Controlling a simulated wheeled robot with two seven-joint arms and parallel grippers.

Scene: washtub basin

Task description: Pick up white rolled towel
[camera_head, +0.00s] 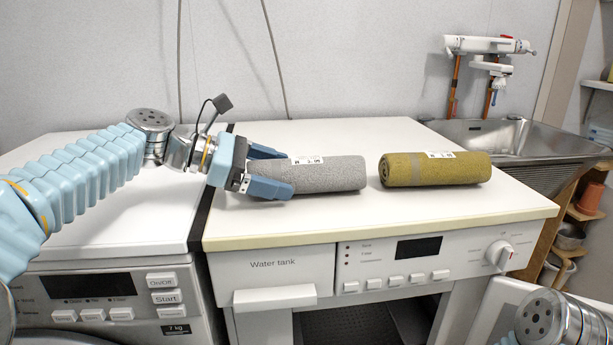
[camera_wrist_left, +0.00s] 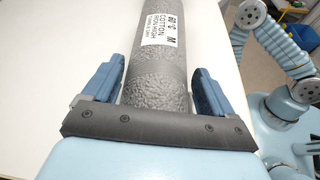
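A light grey rolled towel (camera_head: 335,174) with a white label lies on the white worktop; no plainly white roll shows. It also fills the middle of the left wrist view (camera_wrist_left: 160,75). An olive-yellow rolled towel (camera_head: 440,170) lies to its right, a small gap apart. My left gripper (camera_head: 287,172) is open at the grey roll's left end, with one blue finger on each side. The left wrist view shows gaps between both fingers and the roll. My right gripper is out of view; only part of my right arm shows at the lower right of the head view.
The white worktop (camera_head: 400,210) has free room in front of the rolls. A metal sink (camera_head: 515,140) with a tap (camera_head: 490,55) is at the right. A washing machine (camera_head: 110,300) stands under the left side. A wall is close behind.

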